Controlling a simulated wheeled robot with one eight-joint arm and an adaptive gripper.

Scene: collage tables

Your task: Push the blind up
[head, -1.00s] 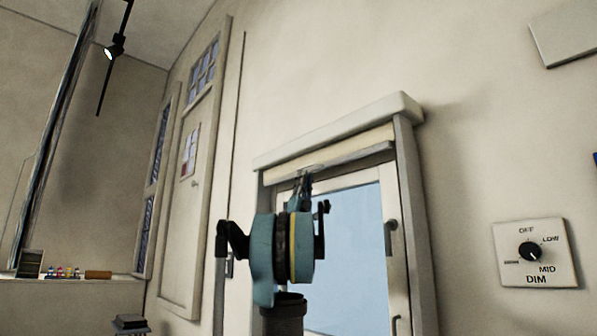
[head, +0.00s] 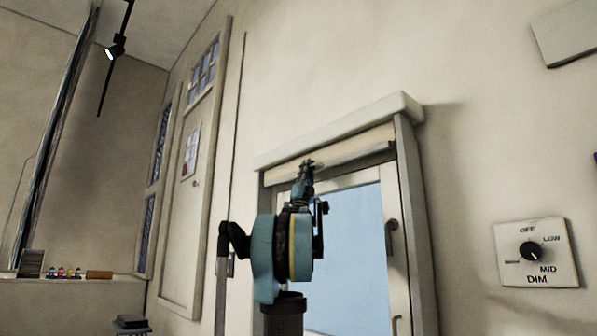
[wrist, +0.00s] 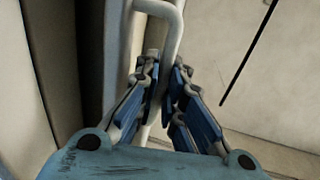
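The cream blind (head: 352,149) is a narrow strip just under the lintel of the window frame, with most of the pane below it uncovered. My gripper (head: 309,163) is raised to the blind's lower edge, left of its middle. In the wrist view, a pale bent handle (wrist: 173,38) runs between the two blue-padded fingers of my gripper (wrist: 165,72). The fingers are close in on the handle from both sides and look shut on it. My arm hides part of the window's left side, and the handle's join to the blind is unclear.
The pale lintel (head: 340,130) juts out just above the blind. A dimmer switch (head: 537,253) is on the wall at right. A tall door (head: 188,190) stands at left, with a shelf (head: 75,290) of small items beyond.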

